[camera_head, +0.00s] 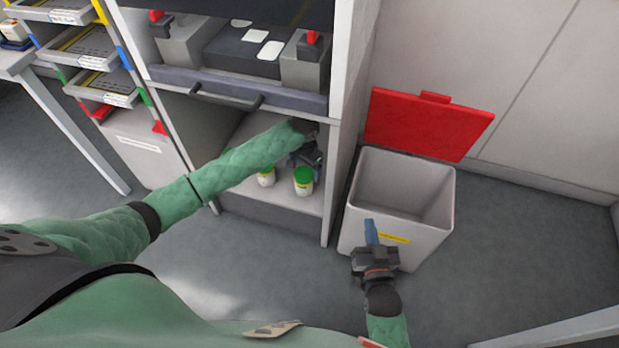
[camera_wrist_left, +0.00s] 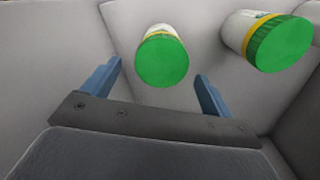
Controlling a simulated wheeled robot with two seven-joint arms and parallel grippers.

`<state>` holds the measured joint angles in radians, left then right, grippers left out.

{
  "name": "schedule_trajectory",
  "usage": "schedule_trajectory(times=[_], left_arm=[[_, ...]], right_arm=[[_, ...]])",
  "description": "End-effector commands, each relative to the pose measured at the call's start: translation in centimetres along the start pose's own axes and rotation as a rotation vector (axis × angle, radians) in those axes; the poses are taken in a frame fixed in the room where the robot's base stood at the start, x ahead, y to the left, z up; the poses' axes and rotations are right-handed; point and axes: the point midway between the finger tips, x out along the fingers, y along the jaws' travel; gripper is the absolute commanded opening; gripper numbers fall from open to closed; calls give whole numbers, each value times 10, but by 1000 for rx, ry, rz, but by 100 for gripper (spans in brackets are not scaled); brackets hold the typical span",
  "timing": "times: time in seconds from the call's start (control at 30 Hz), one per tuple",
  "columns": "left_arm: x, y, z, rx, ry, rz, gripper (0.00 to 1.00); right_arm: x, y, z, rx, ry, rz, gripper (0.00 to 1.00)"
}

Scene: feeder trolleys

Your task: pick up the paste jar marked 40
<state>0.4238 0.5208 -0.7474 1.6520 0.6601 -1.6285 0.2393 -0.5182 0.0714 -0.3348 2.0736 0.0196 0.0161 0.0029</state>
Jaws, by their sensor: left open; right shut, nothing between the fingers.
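Two white jars with green lids and a yellow band stand on the lower shelf of the cabinet, a left jar (camera_head: 266,177) and a right jar (camera_head: 303,182) in the head view. No number is readable on either. My left gripper (camera_head: 306,158) is inside the compartment close to the right jar, partly hidden by its own arm. In the left wrist view it is open, with one jar (camera_wrist_left: 163,56) showing between the blue fingers (camera_wrist_left: 157,75), and another jar (camera_wrist_left: 266,40) further right. I cannot tell whether anything touches. My right gripper (camera_head: 370,232) is shut and empty in front of the bin.
A white bin (camera_head: 437,205) with an open red lid (camera_head: 425,125) stands right of the cabinet. The cabinet's side wall (camera_head: 337,180) and a drawer handle (camera_head: 226,99) border the compartment. A rack of trays (camera_head: 90,50) stands at left. Grey floor lies open in front.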

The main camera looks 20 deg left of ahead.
Motion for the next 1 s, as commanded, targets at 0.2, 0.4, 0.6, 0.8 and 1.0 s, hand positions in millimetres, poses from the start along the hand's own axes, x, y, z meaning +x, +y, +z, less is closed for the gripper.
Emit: schedule_trajectory(times=[0.2, 0.4, 0.6, 0.8, 1.0], left_arm=[[9, 0, 1, -1, -1, 0, 86], [21, 0, 1, -1, -1, 0, 86], [26, 0, 1, -1, 0, 0, 86], [35, 0, 4, -1, -1, 0, 86], [47, 0, 7, 0, -2, 0, 86]], right_arm=[[3, -1, -17, -5, 54, -3, 0], [6, -3, -44, -14, 138, -8, 0], [7, -3, -58, -18, 177, -10, 0], [8, -5, -77, -25, 241, -13, 0], [6, -8, -115, -34, 360, -20, 0]])
